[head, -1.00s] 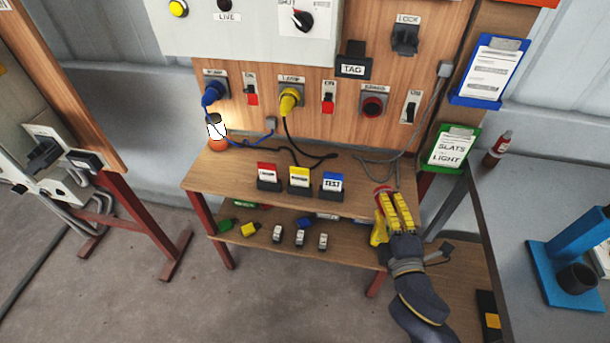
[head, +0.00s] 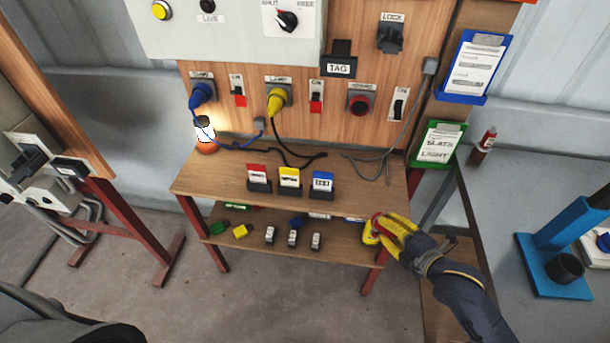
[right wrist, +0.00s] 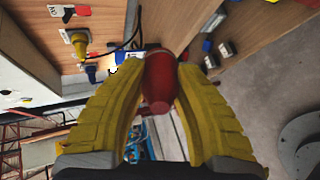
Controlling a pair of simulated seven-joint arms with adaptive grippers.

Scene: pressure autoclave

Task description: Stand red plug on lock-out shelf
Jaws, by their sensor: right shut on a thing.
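The red plug (right wrist: 159,80) is between the two yellow fingers of my right gripper (right wrist: 160,90) in the right wrist view, with both fingers against its sides. In the head view my right gripper (head: 378,230) is beside the right end of the wooden lower shelf (head: 340,251), below the bench top, and its fingers mostly hide the plug. A green plug (head: 219,227), a yellow plug (head: 242,231) and a blue plug (head: 297,222) lie on this lower shelf. I cannot read a label naming the lock-out shelf. My left gripper is not in view.
Red, yellow and blue cards in holders (head: 290,180) stand on the bench top (head: 205,178). Several small pale items (head: 292,238) are along the lower shelf's front edge. A red bench leg (head: 372,278) is below my right gripper. A grey table (head: 535,190) is at right.

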